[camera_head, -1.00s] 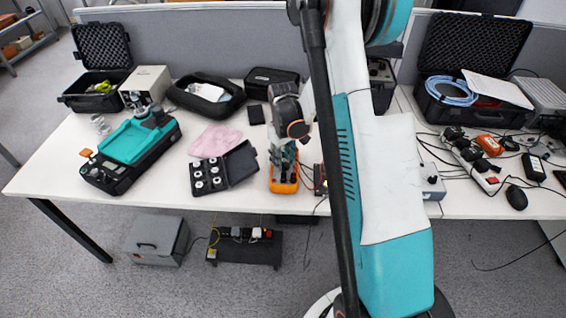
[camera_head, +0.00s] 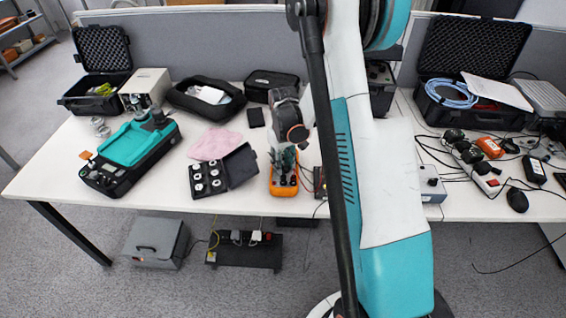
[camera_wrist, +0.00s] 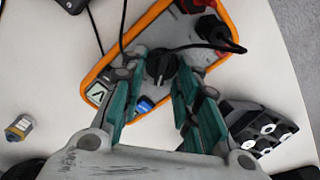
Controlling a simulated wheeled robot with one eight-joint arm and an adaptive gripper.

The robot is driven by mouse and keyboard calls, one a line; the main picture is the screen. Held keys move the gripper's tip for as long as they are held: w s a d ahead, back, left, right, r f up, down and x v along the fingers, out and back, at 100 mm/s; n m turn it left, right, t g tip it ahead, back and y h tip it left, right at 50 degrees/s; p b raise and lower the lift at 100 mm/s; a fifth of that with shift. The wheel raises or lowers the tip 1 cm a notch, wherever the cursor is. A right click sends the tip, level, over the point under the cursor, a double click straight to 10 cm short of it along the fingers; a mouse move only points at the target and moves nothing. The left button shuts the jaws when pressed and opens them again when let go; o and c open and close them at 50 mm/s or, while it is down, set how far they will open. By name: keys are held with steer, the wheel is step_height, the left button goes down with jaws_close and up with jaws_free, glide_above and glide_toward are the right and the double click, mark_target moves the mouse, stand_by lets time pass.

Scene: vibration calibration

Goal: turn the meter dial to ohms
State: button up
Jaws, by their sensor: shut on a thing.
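The orange-edged meter (camera_head: 284,185) lies on the white table near its front edge, below my gripper in the head view. In the wrist view the meter (camera_wrist: 215,64) lies slanted, with black and red plugs in its upper right end. Its black round dial (camera_wrist: 160,66) sits between the fingertips of my gripper (camera_wrist: 160,68). The teal fingers stand on either side of the dial and are shut on it. The fingers hide parts of the meter face, and the dial's setting cannot be read. In the head view my gripper (camera_head: 285,158) covers the meter's upper part.
An open black case with round silver pieces (camera_head: 208,178) lies just left of the meter. A pink cloth (camera_head: 215,143) and a teal-topped device (camera_head: 130,150) are further left. A grey box (camera_head: 430,185) stands to the right. Black leads (camera_wrist: 196,46) run from the meter.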

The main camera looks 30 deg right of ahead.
steer(key=m, duration=0.3)
steer(key=m+b, duration=0.1)
steer(key=m, duration=0.2)
steer(key=shift+d+m, duration=0.2)
steer(key=shift+m, duration=0.1)
stand_by(0.3)
steer(key=o, duration=0.7)
step_height(320, 180, up, 12)
stand_by(0.4)
steer(key=shift+o, duration=0.7)
